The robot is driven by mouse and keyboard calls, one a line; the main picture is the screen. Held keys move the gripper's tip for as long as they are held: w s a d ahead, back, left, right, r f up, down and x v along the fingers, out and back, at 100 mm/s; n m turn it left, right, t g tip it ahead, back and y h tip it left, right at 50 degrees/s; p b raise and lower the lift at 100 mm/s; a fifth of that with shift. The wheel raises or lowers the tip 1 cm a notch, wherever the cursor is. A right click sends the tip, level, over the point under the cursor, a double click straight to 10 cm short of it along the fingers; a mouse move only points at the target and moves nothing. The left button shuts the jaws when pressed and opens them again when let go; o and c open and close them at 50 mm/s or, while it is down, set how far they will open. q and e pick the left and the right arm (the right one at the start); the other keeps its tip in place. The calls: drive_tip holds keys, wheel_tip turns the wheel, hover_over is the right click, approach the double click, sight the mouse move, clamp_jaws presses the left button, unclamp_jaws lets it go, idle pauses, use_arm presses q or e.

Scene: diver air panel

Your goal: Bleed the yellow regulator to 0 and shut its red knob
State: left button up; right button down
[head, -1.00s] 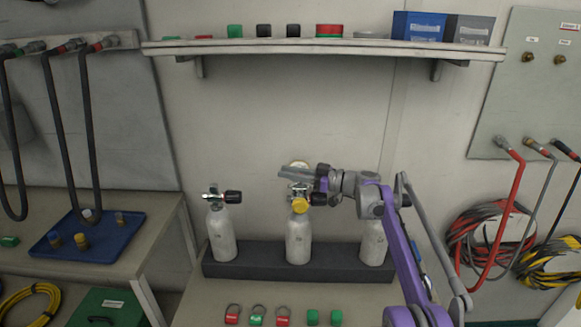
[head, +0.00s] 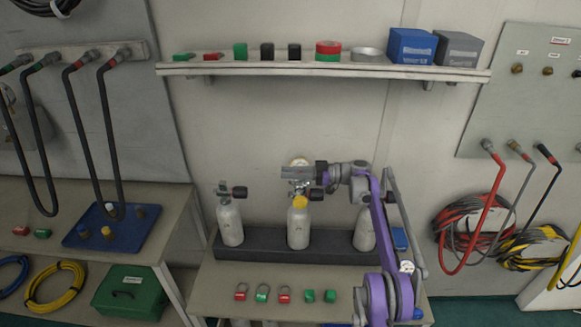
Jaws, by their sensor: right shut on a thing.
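The yellow regulator (head: 300,203) sits on the valve of the middle of three pale cylinders (head: 298,228). A round gauge (head: 298,161) shows just above and behind it. My right gripper (head: 294,172) reaches in from the right at the top of this regulator, below the gauge. It is shut on a part there, seemingly of the yellow regulator, but its fingers cover the exact spot. A dark knob (head: 317,194) sticks out to the right, just below the gripper. I cannot make out a red knob on it. The gauge reading is too small to tell. My left gripper is not in view.
A left cylinder (head: 229,226) and a right cylinder (head: 364,228), partly behind my arm, stand in the dark rack (head: 265,243). Several red and green tags (head: 262,292) lie in front. A shelf (head: 320,70) runs above. A blue tray (head: 88,235) lies on the left bench.

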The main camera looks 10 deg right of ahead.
drive_tip(key=shift+s, duration=0.1)
drive_tip(key=c, duration=0.7)
unclamp_jaws()
drive_tip(key=shift+r, duration=0.15)
wheel_tip(320, 180, up, 10)
drive_tip(key=p, duration=0.2)
